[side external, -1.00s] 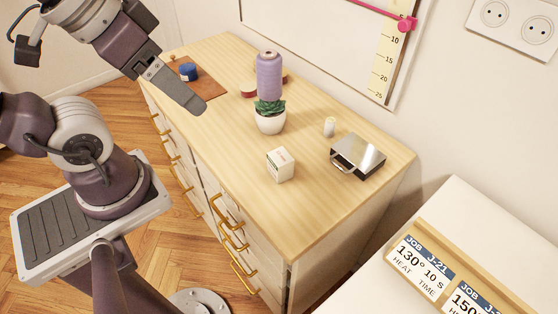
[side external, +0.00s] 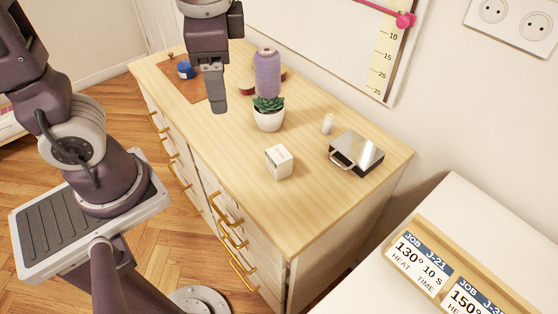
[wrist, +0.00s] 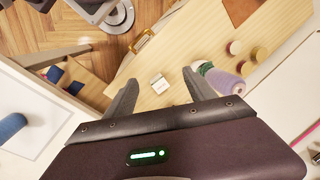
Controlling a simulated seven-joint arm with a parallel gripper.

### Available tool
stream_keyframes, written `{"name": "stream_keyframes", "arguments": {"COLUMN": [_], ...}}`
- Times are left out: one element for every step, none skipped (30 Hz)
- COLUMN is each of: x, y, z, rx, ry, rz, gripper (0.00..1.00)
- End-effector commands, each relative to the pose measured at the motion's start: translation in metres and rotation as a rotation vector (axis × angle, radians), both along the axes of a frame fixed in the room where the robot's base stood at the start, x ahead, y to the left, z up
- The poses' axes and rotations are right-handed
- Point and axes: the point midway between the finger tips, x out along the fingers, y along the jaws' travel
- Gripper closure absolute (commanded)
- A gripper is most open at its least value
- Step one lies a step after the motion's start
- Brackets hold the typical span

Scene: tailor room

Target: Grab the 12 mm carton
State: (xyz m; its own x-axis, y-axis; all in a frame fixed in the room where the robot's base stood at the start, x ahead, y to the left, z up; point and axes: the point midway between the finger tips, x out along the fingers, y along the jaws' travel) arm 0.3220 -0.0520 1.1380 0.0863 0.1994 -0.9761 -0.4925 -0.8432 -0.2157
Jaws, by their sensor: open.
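The carton is a small white box with dark print (side external: 279,162), standing on the light wooden top of the dresser (side external: 230,190). In the wrist view the small white carton (wrist: 159,84) shows between and beyond my finger tips. My gripper (side external: 219,106) hangs above the dresser top, to the left of and higher than the carton, pointing down. In the wrist view my gripper (wrist: 160,77) has its two fingers spread wide with nothing held. The print on the carton is too small to read.
A potted succulent (side external: 268,120) and a purple thread spool (side external: 267,75) stand behind the carton. A silver-topped case (side external: 357,152) and a small white bottle (side external: 328,124) are to its right. A brown board (side external: 203,85) holds a blue item (side external: 186,70). The dresser top in front is clear.

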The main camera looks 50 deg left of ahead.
Motion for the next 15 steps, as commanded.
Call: {"name": "stream_keyframes", "arguments": {"x": [0.016, 0.026, 0.038, 0.047, 0.055, 0.065, 0.072, 0.077, 0.083, 0.087, 0.089, 0.091, 0.092, 0.093, 0.093], "y": [-0.008, -0.012, -0.019, -0.024, -0.030, -0.038, -0.045, -0.052, -0.061, -0.067, -0.072, -0.079, -0.083, -0.086, -0.090], "z": [-0.014, -0.023, -0.036, -0.047, -0.058, -0.075, -0.089, -0.103, -0.121, -0.134, -0.147, -0.162, -0.172, -0.181, -0.191], "rx": [0.079, 0.133, 0.206, 0.263, 0.321, 0.401, 0.463, 0.525, 0.606, 0.665, 0.722, 0.789, 0.834, 0.873, 0.917], "ry": [0.091, 0.145, 0.211, 0.261, 0.309, 0.371, 0.415, 0.458, 0.509, 0.544, 0.575, 0.610, 0.631, 0.651, 0.670], "rz": [-0.101, -0.164, -0.246, -0.308, -0.370, -0.451, -0.509, -0.568, -0.638, -0.688, -0.733, -0.783, -0.817, -0.843, -0.873], "gripper": [0.36, 0.36, 0.36, 0.36, 0.36, 0.36, 0.36, 0.36, 0.36, 0.36, 0.36, 0.36, 0.36, 0.36, 0.36]}}
